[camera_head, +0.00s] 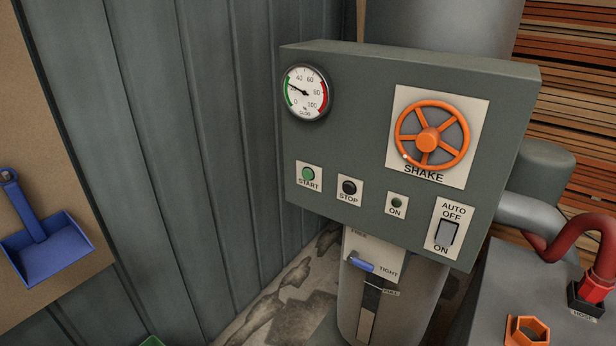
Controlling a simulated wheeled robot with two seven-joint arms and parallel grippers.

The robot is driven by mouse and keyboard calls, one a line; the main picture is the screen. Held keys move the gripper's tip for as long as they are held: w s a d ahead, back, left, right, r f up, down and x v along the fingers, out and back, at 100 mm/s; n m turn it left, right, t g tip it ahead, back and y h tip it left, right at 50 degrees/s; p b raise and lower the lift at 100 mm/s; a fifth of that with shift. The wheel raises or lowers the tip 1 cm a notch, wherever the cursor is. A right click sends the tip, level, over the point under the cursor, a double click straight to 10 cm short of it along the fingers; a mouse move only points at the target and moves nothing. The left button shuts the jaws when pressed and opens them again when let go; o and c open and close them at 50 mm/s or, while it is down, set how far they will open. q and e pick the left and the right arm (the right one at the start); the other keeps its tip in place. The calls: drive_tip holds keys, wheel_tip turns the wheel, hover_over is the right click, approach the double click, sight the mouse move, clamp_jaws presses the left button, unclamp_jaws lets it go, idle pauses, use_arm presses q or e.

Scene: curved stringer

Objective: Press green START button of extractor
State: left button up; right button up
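The extractor's grey control box (350,130) faces me in the middle of the head view. The green START button (308,174) sits on a white label at its lower left. The black STOP button (349,187) is just right of it, followed by a small dark green ON lamp (397,203). A switch (447,233) marked AUTO, OFF and ON is at the lower right. An orange SHAKE handwheel (428,139) and a round gauge (305,92) are above. Neither of my grippers shows in this view.
A blue dustpan (45,240) hangs on a brown board at the left. Below the box is a cylinder with a blue lever (361,265). A red hose (590,235) and an orange nut-shaped part (526,331) are at the lower right. Nothing blocks the front of the START button.

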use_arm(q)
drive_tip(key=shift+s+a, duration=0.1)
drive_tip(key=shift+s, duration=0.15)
